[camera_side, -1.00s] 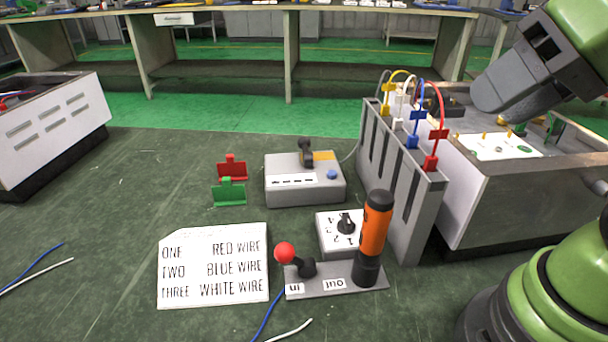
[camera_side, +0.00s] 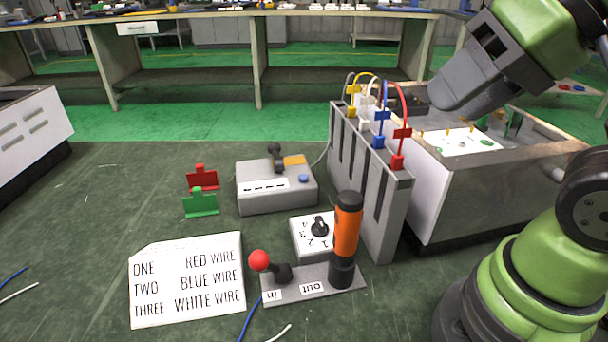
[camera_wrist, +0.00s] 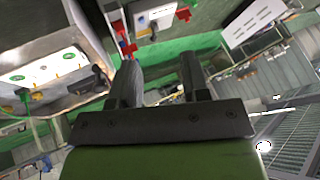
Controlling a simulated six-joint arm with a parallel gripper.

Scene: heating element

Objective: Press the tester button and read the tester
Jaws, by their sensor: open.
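The tester (camera_side: 277,190) is a grey box on the green floor in the middle of the side view. Its blue button (camera_side: 303,178) sits on the right of its top, next to a yellow patch. A dark probe-like part (camera_side: 275,157) stands on the top, and a label strip (camera_side: 263,187) runs along it. My gripper (camera_side: 438,96) hangs at the upper right, above the open cabinet, well apart from the tester. In the wrist view my gripper (camera_wrist: 158,68) has its two fingers spread with nothing between them.
A grey rack (camera_side: 375,190) with yellow, white, blue and red wires stands between the tester and the cabinet (camera_side: 470,205). In front are a dial box (camera_side: 309,236), a lever plate with an orange handle (camera_side: 347,232), and a wire-order sign (camera_side: 186,280). Red and green clips (camera_side: 200,203) stand left.

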